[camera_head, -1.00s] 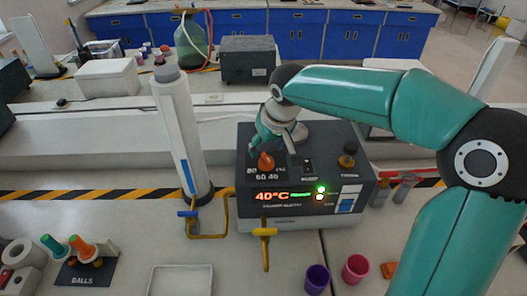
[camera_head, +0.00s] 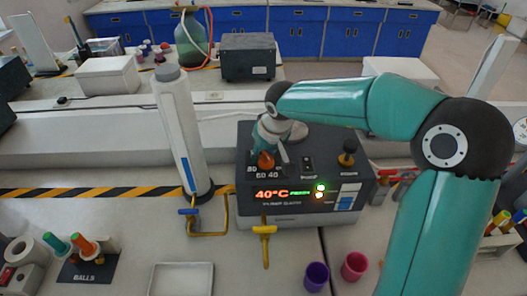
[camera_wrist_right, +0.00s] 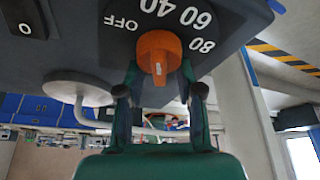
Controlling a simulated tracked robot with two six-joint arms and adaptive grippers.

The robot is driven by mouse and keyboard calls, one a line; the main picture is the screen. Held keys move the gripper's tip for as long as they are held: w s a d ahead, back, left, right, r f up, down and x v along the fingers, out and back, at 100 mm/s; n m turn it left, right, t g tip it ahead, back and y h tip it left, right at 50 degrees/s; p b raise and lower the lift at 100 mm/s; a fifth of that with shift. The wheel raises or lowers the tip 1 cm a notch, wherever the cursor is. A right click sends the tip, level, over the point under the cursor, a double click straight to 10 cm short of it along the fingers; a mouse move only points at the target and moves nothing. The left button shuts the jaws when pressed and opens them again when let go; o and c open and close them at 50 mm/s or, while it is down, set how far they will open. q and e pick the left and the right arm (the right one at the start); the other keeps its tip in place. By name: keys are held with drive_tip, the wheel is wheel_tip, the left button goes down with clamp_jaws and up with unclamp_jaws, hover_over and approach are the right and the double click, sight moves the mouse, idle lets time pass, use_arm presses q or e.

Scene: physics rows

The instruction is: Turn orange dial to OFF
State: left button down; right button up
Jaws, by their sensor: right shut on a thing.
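The orange dial (camera_head: 266,161) sits on top of the dark water-bath box (camera_head: 298,218), near its left side. My right gripper (camera_head: 268,146) is at the dial, with its arm reaching in from the right. In the right wrist view the orange dial (camera_wrist_right: 158,48) is between the two fingers of my right gripper (camera_wrist_right: 159,76), which are shut on it. The labels OFF, 40, 60 and 80 show around the dial there. A pale mark on the dial points down in that view, away from the labels. My left gripper is out of view.
A black switch and a dark knob (camera_head: 347,155) are right of the dial. The display reads 40°C. A white column (camera_head: 181,130) stands close on the left. Yellow taps (camera_head: 264,235), a white tray (camera_head: 181,279) and purple and pink cups (camera_head: 316,277) are in front.

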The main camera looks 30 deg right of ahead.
drive_tip(key=shift+c, duration=0.6)
drive_tip(key=shift+n, duration=0.3)
drive_tip(key=n, duration=0.1)
drive_tip(key=n+y, duration=0.1)
drive_tip(key=n, duration=0.1)
drive_tip(key=shift+a+y+p, duration=0.2)
drive_tip(key=shift+y+p, duration=0.1)
drive_tip(key=shift+p, duration=0.1)
drive_tip(key=n, duration=0.1)
drive_tip(key=n+y, duration=0.1)
drive_tip(key=n, duration=0.1)
drive_tip(key=n+b, duration=0.1)
drive_tip(key=n, duration=0.1)
drive_tip(key=shift+s+a+g+y, duration=0.15)
drive_tip(key=shift+a+g+y, duration=0.15)
drive_tip(key=shift+g, duration=0.1)
clamp_jaws()
drive_tip(key=o, duration=1.1)
unclamp_jaws()
drive_tip(key=shift+o, duration=0.2)
